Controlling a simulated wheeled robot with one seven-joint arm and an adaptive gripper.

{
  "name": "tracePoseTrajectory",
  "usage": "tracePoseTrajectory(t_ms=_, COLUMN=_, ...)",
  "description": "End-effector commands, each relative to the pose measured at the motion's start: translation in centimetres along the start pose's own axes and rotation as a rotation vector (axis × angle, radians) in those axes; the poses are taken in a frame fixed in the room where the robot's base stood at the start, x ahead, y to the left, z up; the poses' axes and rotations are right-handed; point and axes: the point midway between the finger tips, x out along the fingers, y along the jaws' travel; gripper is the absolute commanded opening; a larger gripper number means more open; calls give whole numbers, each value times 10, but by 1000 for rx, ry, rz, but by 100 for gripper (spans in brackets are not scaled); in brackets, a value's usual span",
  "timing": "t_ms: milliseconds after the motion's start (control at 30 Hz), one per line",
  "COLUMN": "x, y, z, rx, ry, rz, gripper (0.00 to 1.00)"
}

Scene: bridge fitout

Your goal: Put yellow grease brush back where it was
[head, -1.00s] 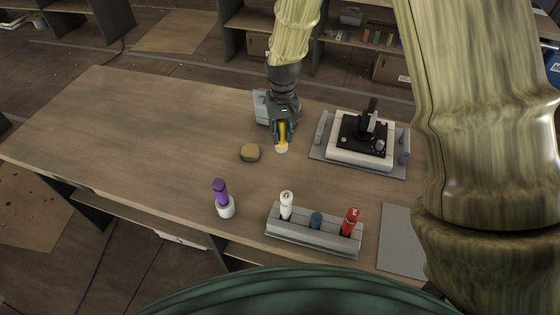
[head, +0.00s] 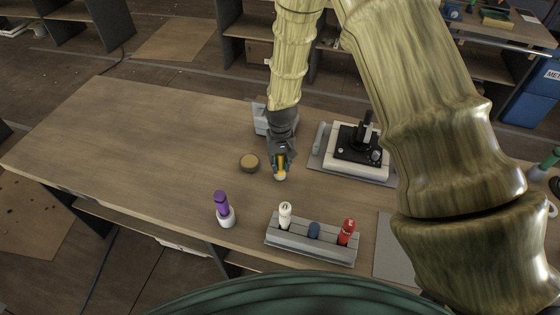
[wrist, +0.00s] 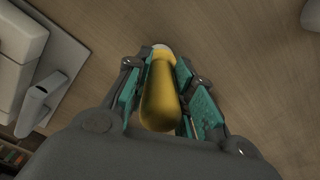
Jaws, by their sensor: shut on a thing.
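A yellow grease brush (wrist: 160,95) is held between the teal fingers of my gripper (wrist: 160,90), its pale tip pointing away in the wrist view. In the head view the brush (head: 281,163) shows at the end of my gripper (head: 281,160), with its pale end lowest, over the bench. I cannot tell whether that end touches the bench. A grey rack (head: 310,245) near the bench's front edge holds a white brush (head: 285,213), a blue piece (head: 314,230) sitting low, and a red brush (head: 347,231).
A purple brush (head: 222,203) stands in a white cup to the left of the rack. A joystick unit (head: 358,152) stands to the right. The bench's left side (head: 130,140) is clear.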

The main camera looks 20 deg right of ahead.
Motion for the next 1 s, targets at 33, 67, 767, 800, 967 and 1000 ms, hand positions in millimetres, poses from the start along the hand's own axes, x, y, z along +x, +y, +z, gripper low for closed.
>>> tracePoseTrajectory(t_ms=33, x=2, y=0, z=0, rx=0, ry=0, rz=0, gripper=0)
tracePoseTrajectory(t_ms=67, x=3, y=0, z=0, rx=0, ry=0, rz=0, gripper=0)
tracePoseTrajectory(t_ms=767, x=7, y=0, z=0, rx=0, ry=1, rz=0, gripper=46)
tracePoseTrajectory(t_ms=800, x=7, y=0, z=0, rx=0, ry=1, rz=0, gripper=46)
tracePoseTrajectory(t_ms=967, x=5, y=0, z=0, rx=0, ry=1, rz=0, gripper=46)
tracePoseTrajectory(t_ms=1000, x=2, y=0, z=0, rx=0, ry=1, rz=0, gripper=46)
